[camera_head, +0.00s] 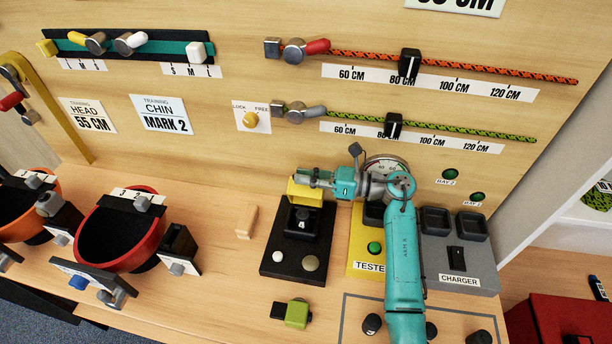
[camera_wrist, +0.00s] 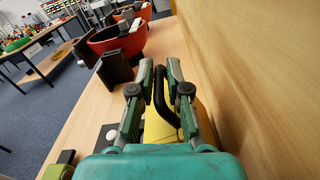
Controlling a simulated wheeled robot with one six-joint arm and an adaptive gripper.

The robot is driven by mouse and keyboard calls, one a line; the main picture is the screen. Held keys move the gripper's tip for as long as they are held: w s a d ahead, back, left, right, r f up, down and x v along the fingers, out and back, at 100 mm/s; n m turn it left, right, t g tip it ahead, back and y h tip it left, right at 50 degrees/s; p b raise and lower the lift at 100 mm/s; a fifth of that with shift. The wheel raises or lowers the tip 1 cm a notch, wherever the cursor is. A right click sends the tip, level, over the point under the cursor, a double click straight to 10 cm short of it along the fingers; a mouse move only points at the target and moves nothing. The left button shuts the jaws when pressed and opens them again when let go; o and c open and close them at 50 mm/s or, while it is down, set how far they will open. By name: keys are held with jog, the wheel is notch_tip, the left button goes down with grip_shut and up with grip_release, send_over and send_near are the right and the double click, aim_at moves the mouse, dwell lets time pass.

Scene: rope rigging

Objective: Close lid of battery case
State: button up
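My gripper (camera_head: 300,177) is at the top of the lid, reaching in from the right. In the wrist view, my two fingers (camera_wrist: 160,68) stand apart on either side of a curved black bar (camera_wrist: 160,90) by the yellow part. Whether either finger touches it is unclear.
The yellow tester (camera_head: 368,262) and grey charger (camera_head: 460,255) stand to the right, partly behind my arm. A wooden block (camera_head: 246,221) and red-orange bowl (camera_head: 120,240) are to the left. A green-and-black piece (camera_head: 296,313) lies in front. The wooden back panel is close behind.

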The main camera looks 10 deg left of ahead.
grip_shut()
jog(key=s+n, duration=0.2)
jog(key=s+f+n, duration=0.1)
jog(key=s+n, duration=0.1)
jog(key=shift+s+f, duration=0.15)
jog(key=shift+s, duration=0.25)
jog(key=shift+s+f, duration=0.25)
jog(key=shift+s, duration=0.3)
jog(key=o, duration=0.6)
grip_release()
